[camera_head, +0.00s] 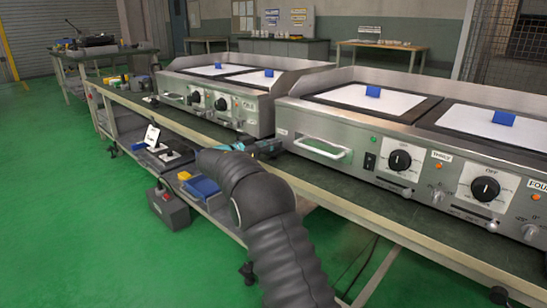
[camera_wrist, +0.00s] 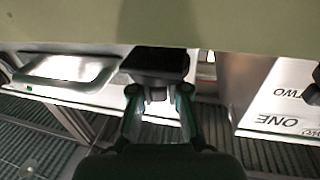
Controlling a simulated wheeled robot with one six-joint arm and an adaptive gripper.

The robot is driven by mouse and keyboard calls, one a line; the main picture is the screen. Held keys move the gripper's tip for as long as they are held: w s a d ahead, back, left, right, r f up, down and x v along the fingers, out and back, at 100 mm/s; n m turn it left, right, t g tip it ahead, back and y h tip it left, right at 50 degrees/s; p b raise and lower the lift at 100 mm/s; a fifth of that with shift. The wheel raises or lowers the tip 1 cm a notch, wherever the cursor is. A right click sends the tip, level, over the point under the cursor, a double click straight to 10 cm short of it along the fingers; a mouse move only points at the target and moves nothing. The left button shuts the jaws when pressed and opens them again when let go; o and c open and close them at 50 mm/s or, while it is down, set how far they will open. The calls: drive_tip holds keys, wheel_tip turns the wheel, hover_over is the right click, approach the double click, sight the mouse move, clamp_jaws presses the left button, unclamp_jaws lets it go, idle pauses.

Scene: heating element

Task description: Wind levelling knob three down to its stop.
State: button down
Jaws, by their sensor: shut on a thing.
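My gripper (camera_head: 268,148) reaches the front of the bench, at the gap between the two griddle units. In the wrist view, my gripper (camera_wrist: 158,97) has its two fingers closed on a small part below a dark block (camera_wrist: 156,63). I take this part to be the levelling knob, but its number cannot be read and the fingers hide most of it. The right griddle unit (camera_head: 287,122) carries labels reading THREE and FOUR. The levelling knob cannot be made out in the head view.
The left griddle unit (camera_head: 258,115) stands close by; its ONE and TWO labels show upside down in the wrist view. A silver handle (camera_head: 322,147) juts out right of my gripper. Blue and yellow bins (camera_head: 202,187) sit on the lower shelf. The green floor is open at left.

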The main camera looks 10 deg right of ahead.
drive_tip(key=n+t+b, duration=0.1)
drive_tip(key=n+t+y+b, duration=0.1)
drive_tip(key=t+b, duration=0.1)
drive_tip(key=shift+s+f+y, duration=0.1)
drive_tip(key=shift+f+y, duration=0.15)
drive_tip(key=shift+y, duration=0.05)
drive_tip(key=shift+d+r+n+t+y+b, duration=0.15)
drive_tip(key=shift+n+t+y+b, duration=0.4)
drive_tip(key=shift+n+t+y, duration=0.35)
drive_tip(key=n+t+y, duration=0.2)
drive_tip(key=n+y, duration=0.1)
drive_tip(key=y, duration=0.1)
drive_tip(key=n+t+y, duration=0.3)
drive_tip(key=y, duration=0.1)
drive_tip(key=shift+r+n+t+y, duration=0.1)
drive_tip(key=shift+n+t+y, duration=0.2)
drive_tip(key=shift+r+n+y, duration=0.15)
drive_tip(key=shift+n+y, duration=0.25)
drive_tip(key=shift+y, duration=0.2)
drive_tip(key=c, duration=1.2)
unclamp_jaws()
drive_tip(key=shift+o, duration=0.2)
drive_tip(key=shift+s+a, duration=0.15)
drive_tip(key=shift+a, duration=0.05)
drive_tip(key=s+a, duration=0.2)
drive_tip(key=s, duration=0.9)
